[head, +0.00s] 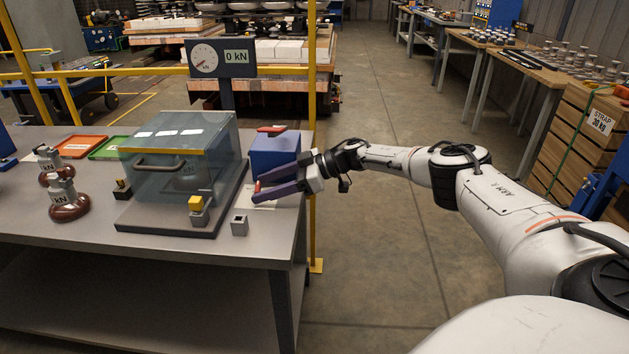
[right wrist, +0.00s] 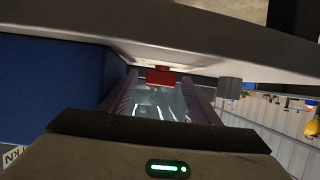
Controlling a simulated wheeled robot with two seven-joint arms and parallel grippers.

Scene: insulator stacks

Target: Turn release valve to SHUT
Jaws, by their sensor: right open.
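A blue box (head: 275,154) stands at the right end of the table, with a flat red piece (head: 271,130) on top. A small red handle (head: 258,187) shows low at the box's front, by a pale plate (head: 264,204); I take it for the release valve, though its marking is unreadable. My right gripper (head: 262,191) reaches in from the right, low at the box, its purple fingers open around the red handle. In the right wrist view the red handle (right wrist: 160,76) shows between the far ends of the fingers; contact cannot be told. My left gripper is out of view.
A clear-lidded test chamber (head: 180,165) stands left of the box. A small grey block (head: 239,226) and a yellow-topped switch (head: 196,205) are near the gripper. A gauge reading 0 kN (head: 222,57) stands behind. Brown insulators (head: 66,205) sit at left.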

